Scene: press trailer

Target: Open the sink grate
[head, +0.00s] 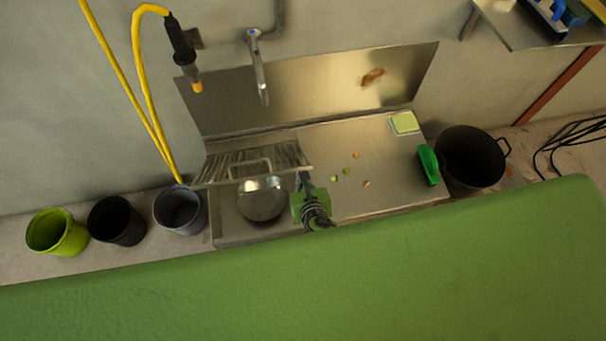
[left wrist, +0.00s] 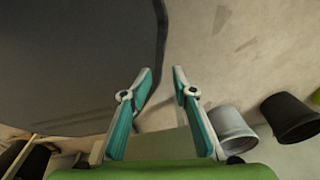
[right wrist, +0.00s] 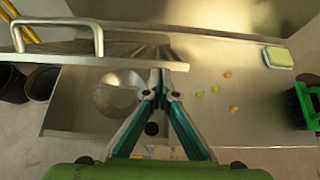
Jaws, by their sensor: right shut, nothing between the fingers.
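The sink grate (head: 240,164), a slatted metal panel with a bar handle, stands tilted up over the left part of the steel sink. It also shows in the right wrist view (right wrist: 110,48), with its handle at the upper left. A round shiny metal bowl (head: 261,202) is visible in the basin below it. My right gripper (head: 304,176) is shut and empty by the grate's right end; its fingertips overlap the grate's lower right edge in the right wrist view (right wrist: 161,72), and I cannot tell whether they touch. My left gripper (left wrist: 161,70) is open and empty, outside the head view.
Several food scraps lie on the steel counter (head: 380,150), with a sponge (head: 404,123) and a green brush (head: 428,165) at the right. A black bin (head: 470,160) stands right of it; buckets (head: 118,222) stand left. A tap (head: 259,75) and hose sprayer hang above.

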